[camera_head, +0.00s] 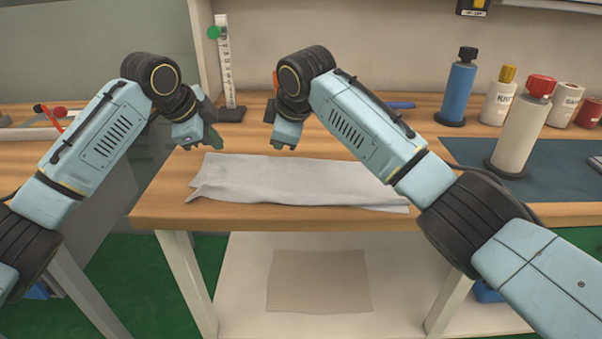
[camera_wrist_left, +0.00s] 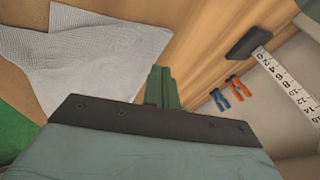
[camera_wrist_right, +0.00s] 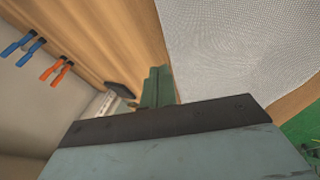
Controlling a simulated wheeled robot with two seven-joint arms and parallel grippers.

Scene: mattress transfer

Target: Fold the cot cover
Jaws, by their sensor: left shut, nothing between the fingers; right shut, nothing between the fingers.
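The cot cover (camera_head: 300,182) is a pale grey-white cloth lying flat as a long strip on the wooden table, near its front edge. A doubled layer with a slanted edge shows at its left end in the left wrist view (camera_wrist_left: 100,50). It also fills the upper right of the right wrist view (camera_wrist_right: 245,45). My left gripper (camera_head: 215,143) is shut and empty above the cloth's back left corner. My right gripper (camera_head: 284,146) is shut and empty just behind the cloth's back edge. Neither gripper visibly holds the cloth. My right arm hides part of the cloth's right end.
A ruler stand (camera_head: 228,75) is at the back left. A beige sheet (camera_head: 320,282) lies on the lower shelf.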

